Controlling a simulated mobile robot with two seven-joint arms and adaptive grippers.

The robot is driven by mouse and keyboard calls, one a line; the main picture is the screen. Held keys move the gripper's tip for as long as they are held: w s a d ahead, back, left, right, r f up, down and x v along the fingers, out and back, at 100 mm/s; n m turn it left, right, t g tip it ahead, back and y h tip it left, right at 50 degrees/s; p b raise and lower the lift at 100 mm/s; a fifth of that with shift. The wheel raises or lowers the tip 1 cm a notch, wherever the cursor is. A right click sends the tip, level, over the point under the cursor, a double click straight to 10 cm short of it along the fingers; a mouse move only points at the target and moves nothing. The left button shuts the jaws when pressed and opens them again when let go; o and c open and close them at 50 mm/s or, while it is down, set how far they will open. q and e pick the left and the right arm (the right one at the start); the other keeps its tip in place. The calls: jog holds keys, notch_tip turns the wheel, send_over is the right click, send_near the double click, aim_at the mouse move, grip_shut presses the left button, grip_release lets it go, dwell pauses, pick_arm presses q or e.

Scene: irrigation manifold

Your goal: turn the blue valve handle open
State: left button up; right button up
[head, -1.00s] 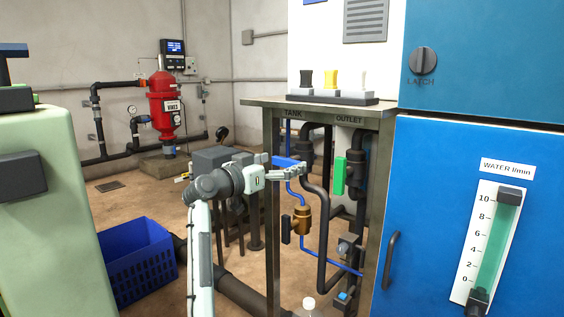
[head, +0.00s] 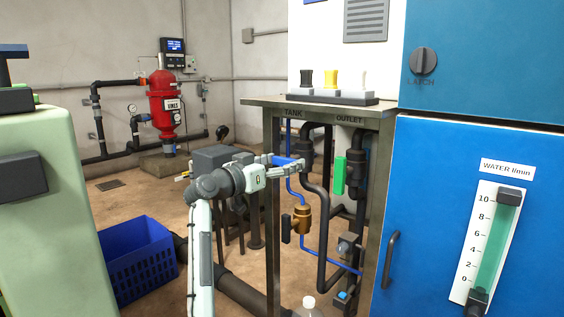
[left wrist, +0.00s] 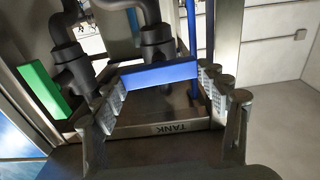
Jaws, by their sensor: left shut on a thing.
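The blue valve handle (head: 283,161) is a flat bar under the TANK label on the frame's left side. It also shows in the left wrist view (left wrist: 158,75), lying crosswise between the fingers. My left gripper (head: 285,164) is shut on it, one finger at each end of the bar. The dark valve body (left wrist: 157,42) is just behind the handle in the wrist view. The green handle (head: 340,176) under OUTLET stands upright, apart from my gripper. My right gripper is not in view.
A metal frame post (head: 272,220) stands close by my left gripper. Dark pipes and a brass fitting (head: 302,220) are below the handle. The blue cabinet (head: 440,220) is at the right, a blue crate (head: 140,270) on the floor at the left.

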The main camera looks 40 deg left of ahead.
pick_arm(q)
jog(key=n+p, duration=0.2)
jog(key=n, duration=0.1)
jog(key=shift+a+r+n, duration=0.1)
jog(key=shift+n, duration=0.2)
jog(key=n+p, duration=0.1)
jog(key=n, duration=0.1)
jog(key=shift+n, duration=0.8)
jog(key=shift+a+f+n, duration=0.1)
jog(key=shift+f+n, duration=0.1)
jog(key=shift+n, duration=0.7)
jog(key=n, duration=0.2)
jog(key=shift+n, duration=0.4)
jog(key=n, duration=0.5)
jog(key=shift+a+f+n, duration=0.1)
jog(key=shift+f+n, duration=0.05)
jog(key=shift+n, duration=0.15)
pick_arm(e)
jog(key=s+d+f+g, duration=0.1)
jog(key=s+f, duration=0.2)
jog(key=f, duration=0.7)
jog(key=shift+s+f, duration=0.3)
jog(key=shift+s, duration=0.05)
pick_arm(q)
jog(key=o, duration=1.2)
jog(key=shift+c, duration=0.2)
